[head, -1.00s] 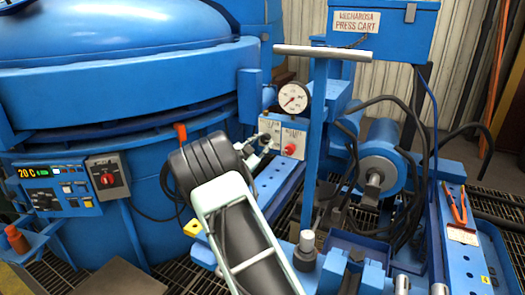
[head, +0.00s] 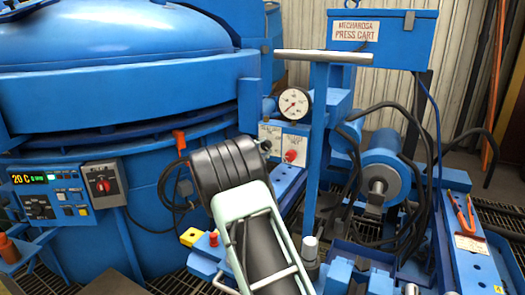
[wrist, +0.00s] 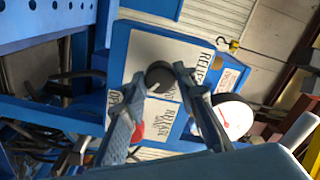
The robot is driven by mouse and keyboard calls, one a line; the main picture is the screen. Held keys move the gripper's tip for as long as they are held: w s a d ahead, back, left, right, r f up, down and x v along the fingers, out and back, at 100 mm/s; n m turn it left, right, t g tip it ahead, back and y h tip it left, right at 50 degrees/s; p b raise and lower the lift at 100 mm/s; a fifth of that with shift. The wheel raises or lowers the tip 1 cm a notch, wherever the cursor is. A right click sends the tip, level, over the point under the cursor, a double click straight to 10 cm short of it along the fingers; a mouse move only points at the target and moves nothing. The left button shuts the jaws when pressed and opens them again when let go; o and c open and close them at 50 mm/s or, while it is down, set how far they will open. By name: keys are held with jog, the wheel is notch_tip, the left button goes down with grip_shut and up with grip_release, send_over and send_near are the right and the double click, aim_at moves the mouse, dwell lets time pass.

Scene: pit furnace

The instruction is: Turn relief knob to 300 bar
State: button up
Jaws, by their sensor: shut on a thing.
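The relief knob (wrist: 160,77) is a dark round knob on a white plate marked RELIEF in the wrist view. My gripper (wrist: 159,80) has one fingertip on each side of it and is shut on it. A light mark shows on the knob, but its setting cannot be read. In the head view my arm hides the knob and most of my gripper. The pressure gauge (head: 295,102) is white and round, above the panel; its needle points to the lower left and its figures are too small to read. It also shows in the wrist view (wrist: 234,117).
A red release valve knob (head: 291,156) sits close to the relief knob, partly behind a finger in the wrist view (wrist: 138,131). A blue post with a grey crossbar (head: 323,55) stands right of the panel. The blue furnace (head: 110,100) is at left. Black hoses hang at right.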

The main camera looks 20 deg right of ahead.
dwell(0.3)
jog(key=o, duration=1.2)
jog(key=shift+c, duration=0.2)
jog(key=shift+s+a, duration=0.1)
jog(key=v, duration=1.1)
jog(key=shift+s+a, duration=0.25)
jog(key=shift+a, duration=0.05)
